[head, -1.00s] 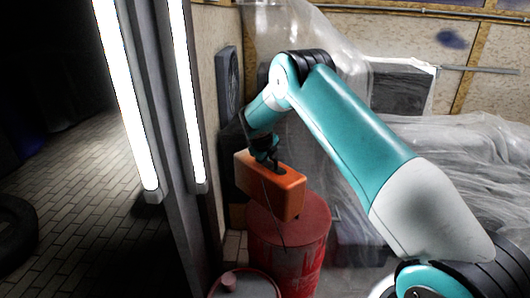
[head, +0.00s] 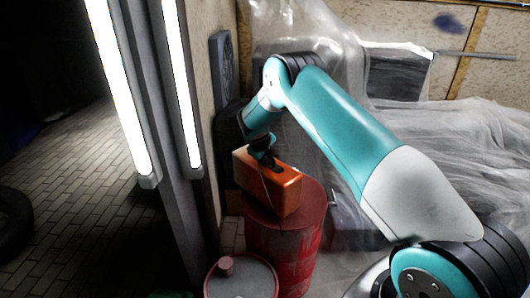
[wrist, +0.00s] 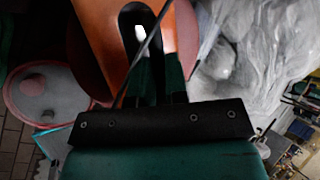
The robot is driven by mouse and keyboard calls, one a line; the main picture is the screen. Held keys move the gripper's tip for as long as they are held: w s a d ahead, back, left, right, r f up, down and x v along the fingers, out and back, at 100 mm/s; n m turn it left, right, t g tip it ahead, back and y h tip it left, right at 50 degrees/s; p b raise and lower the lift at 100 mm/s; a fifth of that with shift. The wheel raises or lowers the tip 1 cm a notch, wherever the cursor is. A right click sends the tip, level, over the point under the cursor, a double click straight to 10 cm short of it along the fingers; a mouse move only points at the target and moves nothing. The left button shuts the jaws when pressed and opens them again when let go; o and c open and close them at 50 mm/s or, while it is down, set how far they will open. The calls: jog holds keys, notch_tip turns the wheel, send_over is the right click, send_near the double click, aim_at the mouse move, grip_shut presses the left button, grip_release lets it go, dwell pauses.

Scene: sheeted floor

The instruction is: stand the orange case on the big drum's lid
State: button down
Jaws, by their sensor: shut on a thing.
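The orange case (head: 277,190) is upright in my gripper (head: 262,158), which is shut on its top handle. In the head view the case is over the lid of the big red drum (head: 310,213). Whether its underside touches the lid or hangs just above it, I cannot tell. In the wrist view the orange case (wrist: 98,22) fills the top middle, with my gripper (wrist: 158,75) at its dark handle slot. Part of the drum's red lid (wrist: 186,38) shows beside the case; the rest is hidden under it.
A smaller drum with a pale lid (head: 243,278) stands in front of the big drum. Bright light tubes on a post (head: 181,85) stand close on the left. Plastic sheeting (head: 440,140) covers things on the right. A tyre (head: 14,222) lies at far left.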

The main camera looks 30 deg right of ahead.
jog(key=shift+f+b, duration=0.55)
jog(key=shift+b, duration=0.05)
jog(key=c, duration=1.1)
grip_release()
jog(key=shift+o, duration=0.2)
jog(key=s+a+r+n+y, duration=0.1)
jog(key=s+a+r+n, duration=0.3)
jog(key=s+a+r, duration=0.45)
jog(key=s+a+r+n+y, duration=0.2)
jog(key=s+a+r+n, duration=0.35)
jog(key=r, duration=0.55)
jog(key=s+a+r+n+g+y+p, duration=0.1)
jog(key=s+a+r+n+y, duration=0.1)
jog(key=s+n, duration=0.7)
jog(key=s+a+r+n+g+y, duration=0.2)
jog(key=s+a+r+n, duration=0.2)
jog(key=s+a+n, duration=0.3)
jog(key=s+a+r+n+g+y+p, duration=0.1)
jog(key=s+a+n, duration=0.4)
jog(key=s+n, duration=0.8)
jog(key=shift+s+a+r+g+y+p, duration=0.2)
jog(key=shift+s+r+g+y+p, duration=0.35)
jog(key=shift+r, duration=0.4)
